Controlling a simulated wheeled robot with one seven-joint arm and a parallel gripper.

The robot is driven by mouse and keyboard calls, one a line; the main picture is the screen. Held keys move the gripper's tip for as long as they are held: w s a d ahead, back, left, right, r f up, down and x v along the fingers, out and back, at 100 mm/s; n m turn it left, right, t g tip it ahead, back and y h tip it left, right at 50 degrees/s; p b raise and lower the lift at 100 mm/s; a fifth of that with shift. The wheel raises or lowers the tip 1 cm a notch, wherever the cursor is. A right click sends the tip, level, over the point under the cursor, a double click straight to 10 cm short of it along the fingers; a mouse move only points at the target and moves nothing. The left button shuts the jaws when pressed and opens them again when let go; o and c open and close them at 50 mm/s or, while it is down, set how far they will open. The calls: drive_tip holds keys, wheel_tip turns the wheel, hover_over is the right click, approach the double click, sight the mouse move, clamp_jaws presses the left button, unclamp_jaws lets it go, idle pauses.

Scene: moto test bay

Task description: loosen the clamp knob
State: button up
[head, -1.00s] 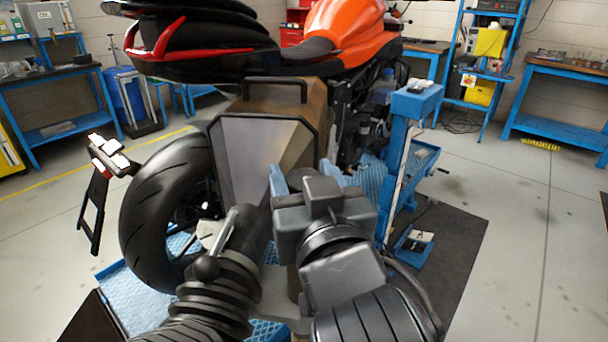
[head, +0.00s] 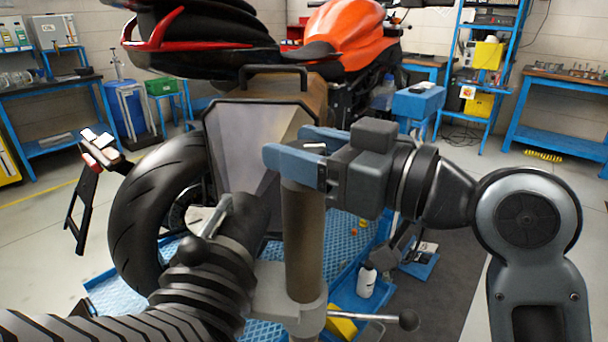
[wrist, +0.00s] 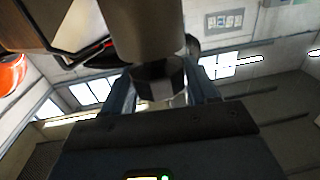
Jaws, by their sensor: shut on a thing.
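A brown upright post (head: 304,240) stands in front of the motorcycle. A grey clamp bracket (head: 270,295) is around its lower part, and a metal bar with a black ball knob (head: 409,319) sticks out right from there. My gripper (head: 308,148) comes from the right at the top of the post, its blue fingers pointing left. It is shut on a dark piece at the post's top; this piece shows between the fingers in the wrist view (wrist: 158,82). The near finger mostly hides it in the head view, and I cannot tell if it is the clamp knob.
A black ribbed hose with a nozzle (head: 225,240) and lever lies just left of the post. The motorcycle's rear tyre (head: 150,225) and tail are close behind. A white bottle (head: 366,280) stands in a blue tray at right. Floor is free farther right.

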drive_tip(key=n+g+b, duration=0.1)
drive_tip(key=n+g+y+b, duration=0.1)
drive_tip(key=g, duration=0.1)
drive_tip(key=n+g+y+b, duration=0.1)
drive_tip(key=g, duration=0.1)
drive_tip(key=shift+w+f+b, duration=0.1)
drive_tip(key=shift+f+b, duration=0.15)
drive_tip(key=shift+b, duration=0.05)
drive_tip(key=shift+r+n+g+y+b, duration=0.1)
drive_tip(key=shift+n+g+y+b, duration=0.4)
drive_tip(key=shift+n+g+b, duration=1.1)
drive_tip(key=shift+g+p, duration=0.45)
drive_tip(key=shift+g, duration=0.15)
drive_tip(key=o, duration=0.9)
drive_tip(key=shift+o, duration=0.2)
drive_tip(key=shift+r, duration=0.1)
drive_tip(key=shift+d, duration=0.1)
drive_tip(key=d, duration=0.7)
drive_tip(key=shift+s+d, duration=0.2)
drive_tip(key=shift+d, duration=0.1)
